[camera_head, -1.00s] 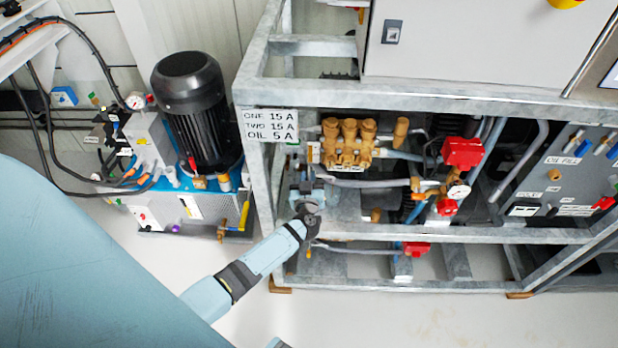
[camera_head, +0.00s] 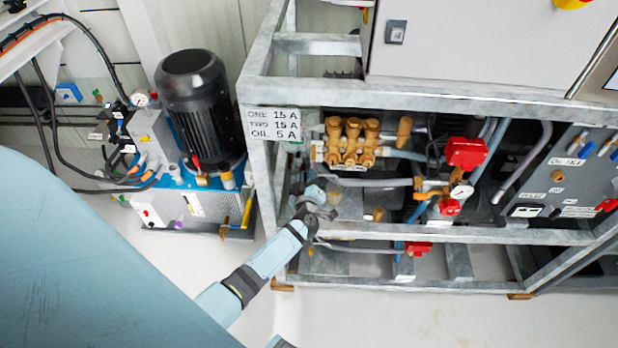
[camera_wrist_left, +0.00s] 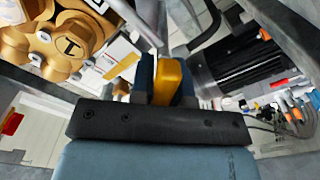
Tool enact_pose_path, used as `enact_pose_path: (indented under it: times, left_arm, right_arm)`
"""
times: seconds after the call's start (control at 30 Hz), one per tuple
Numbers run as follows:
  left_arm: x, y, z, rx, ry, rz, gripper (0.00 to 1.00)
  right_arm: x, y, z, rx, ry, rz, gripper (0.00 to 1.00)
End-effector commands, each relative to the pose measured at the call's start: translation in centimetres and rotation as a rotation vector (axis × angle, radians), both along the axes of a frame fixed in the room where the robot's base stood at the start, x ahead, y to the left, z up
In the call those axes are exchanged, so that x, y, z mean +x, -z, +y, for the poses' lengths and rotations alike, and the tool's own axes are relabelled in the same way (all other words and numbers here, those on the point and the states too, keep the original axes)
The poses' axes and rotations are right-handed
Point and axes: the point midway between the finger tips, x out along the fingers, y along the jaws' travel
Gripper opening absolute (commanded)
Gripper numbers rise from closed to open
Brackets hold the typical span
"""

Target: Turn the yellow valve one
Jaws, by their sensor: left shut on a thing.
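The yellow valve (camera_wrist_left: 168,82) shows in the left wrist view as a yellow handle between my two blue fingers. My left gripper (camera_head: 316,191) is shut on it, inside the left end of the grey metal frame. In the head view the gripper and wrist hide the valve, so its angle cannot be told there. My right gripper is not in view.
The grey frame (camera_head: 420,232) surrounds my left wrist with posts and rails. A brass pump block (camera_head: 352,140) sits close above the gripper. A black motor unit (camera_head: 200,105), with another yellow handle (camera_head: 246,213), stands left. Open floor lies in front.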

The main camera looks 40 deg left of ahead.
Motion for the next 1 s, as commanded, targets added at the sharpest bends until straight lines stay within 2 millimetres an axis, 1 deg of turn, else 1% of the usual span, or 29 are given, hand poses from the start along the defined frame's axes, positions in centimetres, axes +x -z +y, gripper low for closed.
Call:
enact_pose_path:
  times: [0.4, 0.43, 0.53, 0.83, 1.0]
  left_arm:
    - [0.05, -0.04, -0.01, -0.008, 0.001, -0.006, 0.00]
    - [0.05, -0.04, -0.01, -0.007, 0.001, -0.005, 0.18]
    - [0.05, -0.04, -0.01, -0.007, 0.001, -0.005, 0.41]
    - [0.02, -0.03, 0.00, -0.002, 0.001, -0.002, 0.41]
    - [0.08, -0.18, -0.06, 0.067, 0.000, 0.040, 0.41]
  right_arm:
    - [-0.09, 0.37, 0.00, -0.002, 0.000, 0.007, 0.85]
    - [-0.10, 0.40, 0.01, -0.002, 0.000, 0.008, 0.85]
    - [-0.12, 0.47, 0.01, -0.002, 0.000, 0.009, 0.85]
    - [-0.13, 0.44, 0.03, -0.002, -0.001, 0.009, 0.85]
    - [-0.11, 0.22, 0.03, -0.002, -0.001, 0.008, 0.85]
